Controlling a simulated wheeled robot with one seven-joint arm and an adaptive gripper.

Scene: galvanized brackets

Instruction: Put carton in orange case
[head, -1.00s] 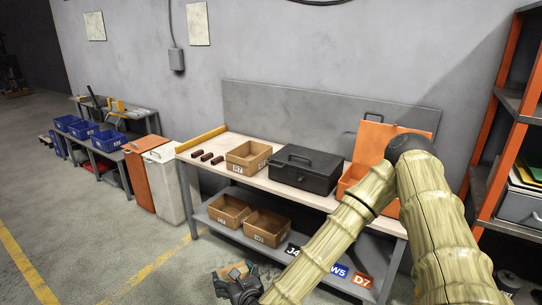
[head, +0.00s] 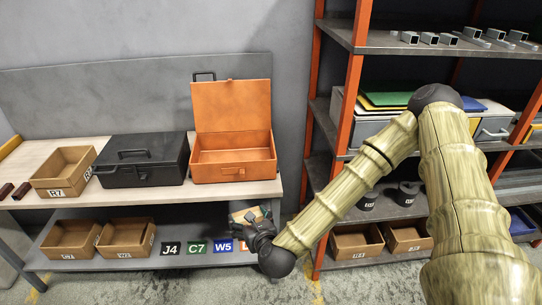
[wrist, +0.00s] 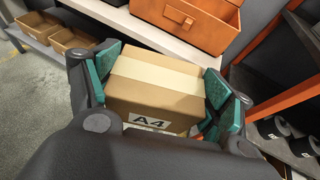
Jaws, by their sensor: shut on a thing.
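The orange case (head: 233,160) stands on the workbench with its lid raised at the back. Its inside looks empty in the head view. It also shows in the wrist view (wrist: 190,22), at the top. My gripper (head: 252,224) is low in front of the bench, below the case. In the wrist view my gripper (wrist: 160,95) is shut on a brown carton (wrist: 150,104) with a pale tape strip and an A4 label, the pads on its two sides. In the head view the carton (head: 240,214) shows partly behind my gripper.
A closed black case (head: 144,160) and an open cardboard bin (head: 65,172) stand left of the orange case on the bench (head: 180,196). The lower shelf holds two open bins and label cards. An orange-framed rack (head: 352,85) stands close on the right.

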